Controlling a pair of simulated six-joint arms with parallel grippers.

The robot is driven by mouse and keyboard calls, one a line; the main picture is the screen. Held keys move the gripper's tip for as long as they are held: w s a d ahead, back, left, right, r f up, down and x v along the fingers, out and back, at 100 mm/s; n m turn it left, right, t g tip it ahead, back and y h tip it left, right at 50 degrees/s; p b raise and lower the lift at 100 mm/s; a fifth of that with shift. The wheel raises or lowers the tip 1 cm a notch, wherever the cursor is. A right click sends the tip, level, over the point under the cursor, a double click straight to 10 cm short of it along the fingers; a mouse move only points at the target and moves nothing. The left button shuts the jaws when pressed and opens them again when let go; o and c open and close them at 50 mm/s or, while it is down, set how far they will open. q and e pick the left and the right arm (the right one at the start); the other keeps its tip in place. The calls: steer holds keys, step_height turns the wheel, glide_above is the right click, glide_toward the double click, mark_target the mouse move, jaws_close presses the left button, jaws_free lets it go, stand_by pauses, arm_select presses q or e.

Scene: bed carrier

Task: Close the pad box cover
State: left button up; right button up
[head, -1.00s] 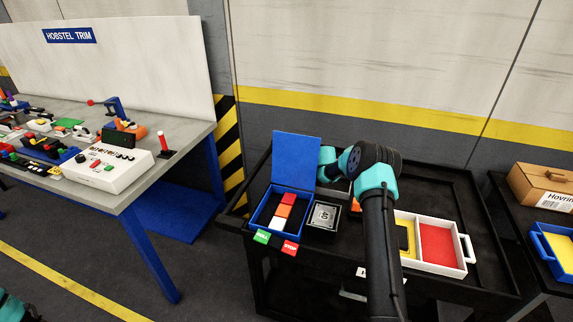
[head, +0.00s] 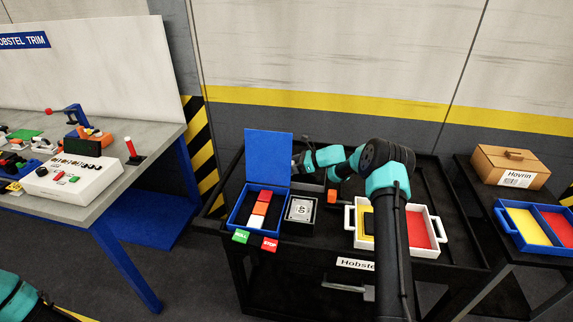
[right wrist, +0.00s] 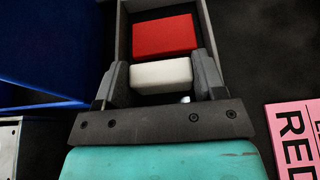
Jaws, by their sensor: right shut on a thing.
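The blue pad box (head: 237,217) stands on the black cart with its blue cover (head: 268,158) upright at the back. Red, orange-red and white pads (head: 258,209) lie in it. My right gripper (head: 298,161) is close to the cover's right edge; whether it touches is unclear. In the right wrist view, my right gripper (right wrist: 161,80) is shut on a white block (right wrist: 160,76). A red block (right wrist: 165,37) lies beyond it, between grey walls. A blue surface (right wrist: 45,45) shows at left. My left gripper is out of view; only a bit of my left arm shows at lower left.
A white tray (head: 437,230) is partly behind my right arm. A pink label (right wrist: 296,138) lies at right in the wrist view.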

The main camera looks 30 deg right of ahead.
steer(key=o, duration=1.3)
steer(key=shift+s+d, duration=0.1)
steer(key=v, duration=1.7)
steer(key=shift+d, duration=0.15)
